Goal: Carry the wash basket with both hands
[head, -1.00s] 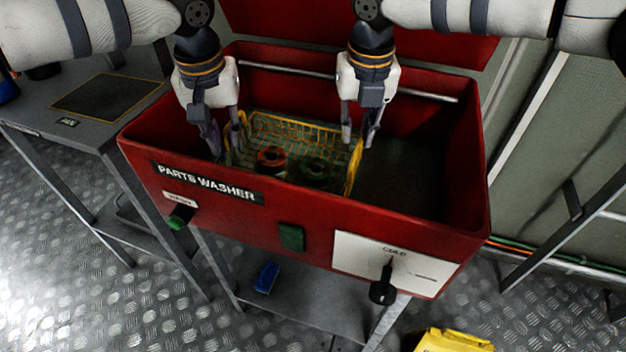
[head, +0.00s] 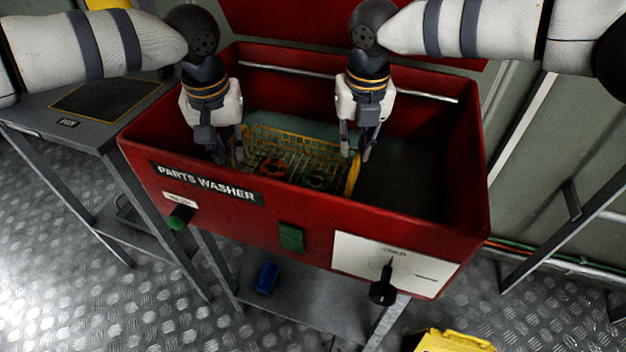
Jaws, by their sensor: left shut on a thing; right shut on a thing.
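The wash basket (head: 300,150), yellow-rimmed wire mesh, is inside the red parts washer (head: 230,215), in its left and middle part. A red-orange round part (head: 272,168) and a dark greenish round part (head: 316,181) lie in it. My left gripper (head: 229,158) is shut on the basket's left end. My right gripper (head: 356,155) is shut on its right end, at the yellow handle. The fingertips are partly dark against the basket. The washer's front wall hides the basket's lower part, and I cannot tell whether it touches the bottom.
A grey table (head: 85,110) with a dark yellow-edged mat stands at the left. The washer's right part is empty. A knob (head: 383,288) sticks out from the front panel. A yellow object (head: 450,341) lies at the bottom edge, and a blue one (head: 266,278) lies on the lower shelf.

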